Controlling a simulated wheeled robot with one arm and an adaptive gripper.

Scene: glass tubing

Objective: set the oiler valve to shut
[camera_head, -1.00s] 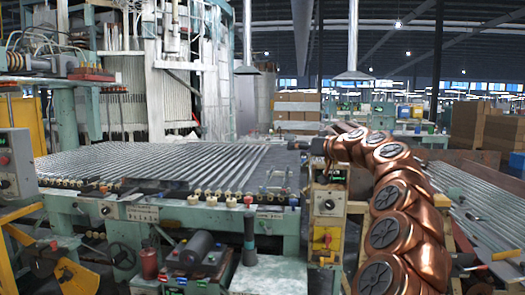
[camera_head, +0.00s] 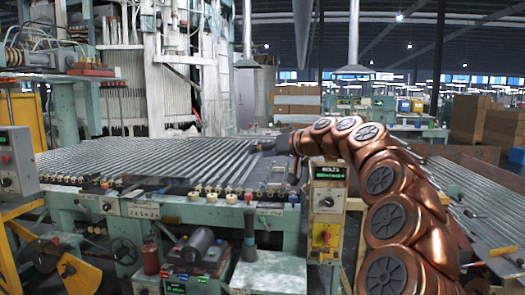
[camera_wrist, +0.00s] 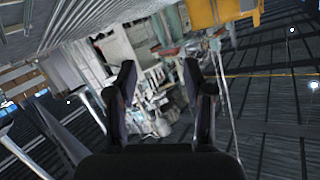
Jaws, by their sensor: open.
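I cannot make out an oiler valve for certain. A dark red bottle-like part (camera_head: 150,259) stands upright at the front of the green bench in the head view, and a dark green cylinder (camera_head: 249,236) stands further right. Neither shows a readable valve position. My copper arm rises at the right, and my gripper (camera_wrist: 162,78) is at its end above the bench's right end, small and dark in the head view. In the wrist view its two black fingers are apart with nothing between them. Both parts are well below and to the left of it.
Glass tubes (camera_head: 150,160) cover the bench top. A handwheel (camera_head: 124,251) and a grey motor (camera_head: 197,245) sit at the bench's front. More tubes lie at the right.

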